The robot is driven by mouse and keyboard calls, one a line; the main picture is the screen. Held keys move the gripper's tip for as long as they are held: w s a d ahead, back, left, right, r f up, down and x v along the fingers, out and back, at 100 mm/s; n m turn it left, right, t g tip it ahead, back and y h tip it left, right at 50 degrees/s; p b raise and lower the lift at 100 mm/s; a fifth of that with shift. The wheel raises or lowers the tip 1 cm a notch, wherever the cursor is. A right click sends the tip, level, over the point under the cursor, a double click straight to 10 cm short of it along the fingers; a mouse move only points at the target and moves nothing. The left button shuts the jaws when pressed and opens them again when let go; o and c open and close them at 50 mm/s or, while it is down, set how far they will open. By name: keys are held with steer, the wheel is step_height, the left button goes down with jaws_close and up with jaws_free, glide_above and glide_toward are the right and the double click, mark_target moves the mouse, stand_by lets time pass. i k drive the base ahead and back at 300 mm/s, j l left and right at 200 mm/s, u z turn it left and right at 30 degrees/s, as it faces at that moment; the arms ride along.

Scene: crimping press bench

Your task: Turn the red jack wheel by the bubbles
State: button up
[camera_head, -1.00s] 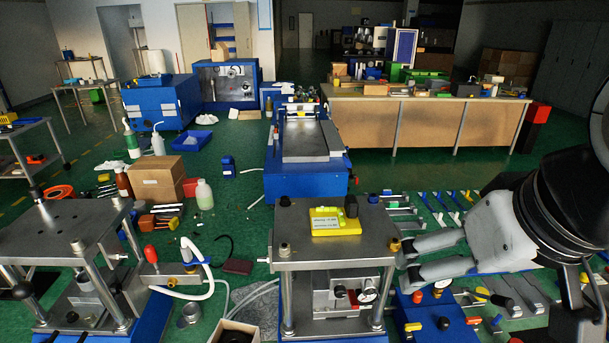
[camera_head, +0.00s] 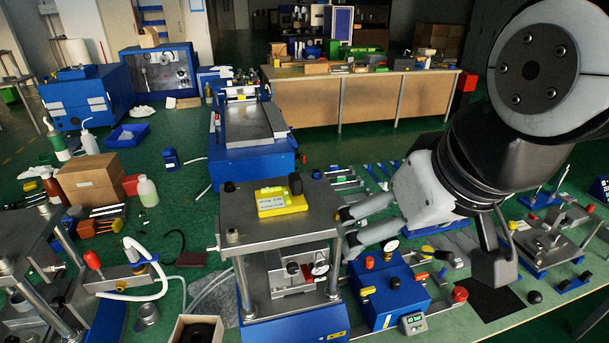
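A yellow bubble level (camera_head: 283,200) with pale vials lies on the steel top plate (camera_head: 240,215) of the middle press; the bubbles are too small to read. A red knob (camera_head: 461,294) sticks out at the right of a blue gauge box (camera_head: 388,288). A smaller red part (camera_head: 306,271) shows under the plate beside a dial. I cannot tell which red part is the jack wheel. My gripper (camera_head: 346,230) is at the plate's right corner, its two grey fingers pointing left, apart, with nothing seen between them. I cannot tell whether they touch the press.
Press posts (camera_head: 242,288) stand below the plate. Another press with a red-knobbed lever (camera_head: 92,260) and a white hose (camera_head: 150,270) is at left. A steel fixture (camera_head: 550,240) stands at right. An open box (camera_head: 196,330) sits at the front.

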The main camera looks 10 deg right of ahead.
mark_target(459, 294)
steer(key=l+z, duration=0.5)
steer(key=l, duration=0.7)
steer(key=k+j+z, duration=0.5)
steer(key=k+j, duration=0.2)
steer(key=j, duration=0.15)
